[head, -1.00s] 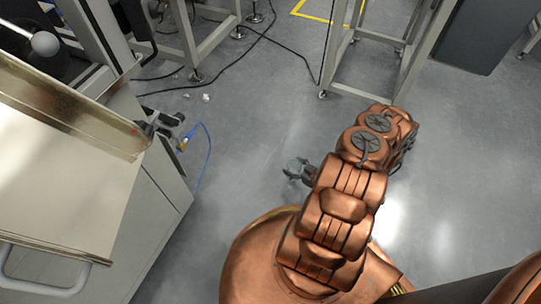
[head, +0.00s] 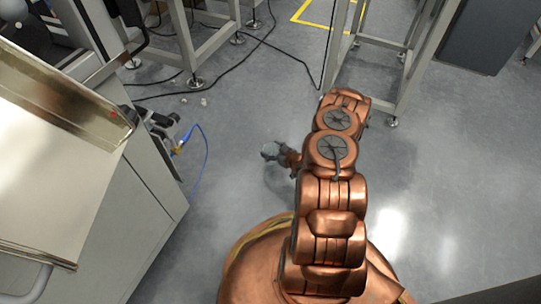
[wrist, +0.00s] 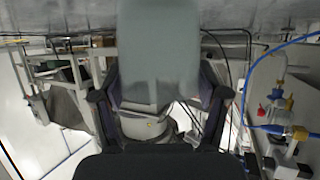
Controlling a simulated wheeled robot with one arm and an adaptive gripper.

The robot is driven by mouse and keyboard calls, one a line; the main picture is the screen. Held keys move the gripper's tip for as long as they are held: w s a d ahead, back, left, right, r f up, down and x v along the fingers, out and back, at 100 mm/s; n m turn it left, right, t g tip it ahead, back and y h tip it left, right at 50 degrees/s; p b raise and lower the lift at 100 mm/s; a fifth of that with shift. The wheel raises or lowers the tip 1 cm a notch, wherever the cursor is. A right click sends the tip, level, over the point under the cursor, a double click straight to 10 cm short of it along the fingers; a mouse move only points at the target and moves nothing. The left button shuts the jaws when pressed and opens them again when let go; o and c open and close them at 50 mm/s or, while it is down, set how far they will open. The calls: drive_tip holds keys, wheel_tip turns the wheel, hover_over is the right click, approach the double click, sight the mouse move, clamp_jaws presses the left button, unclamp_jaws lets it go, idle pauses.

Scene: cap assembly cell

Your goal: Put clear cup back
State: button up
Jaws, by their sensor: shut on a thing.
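The clear cup (wrist: 160,45) fills the upper middle of the wrist view as a smooth, see-through grey shape. My gripper (wrist: 160,97) has a dark finger on each side of it and is shut on it. In the head view the cup (head: 269,151) is small and pale, held out to the left of my copper arm above the floor. My gripper (head: 283,155) is partly hidden there behind the arm. The cup touches nothing but the gripper as far as I can see.
A metal-edged machine with a pale sloping tray (head: 50,165) stands at the left. A blue hose (head: 205,150) hangs from its side. Metal frame legs (head: 410,65) and black cables (head: 285,52) are at the back. The floor between is open.

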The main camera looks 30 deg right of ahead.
sight(267, 151)
drive_tip(key=shift+w+a+f+b, duration=0.1)
drive_tip(key=shift+w+b, duration=0.2)
drive_tip(key=shift+w, duration=0.3)
drive_tip(key=shift+s+f+b, duration=0.1)
drive_tip(key=shift+f+b, duration=0.95)
drive_tip(key=shift+f, duration=0.6)
drive_tip(key=shift+f, duration=0.1)
drive_tip(key=o, duration=1)
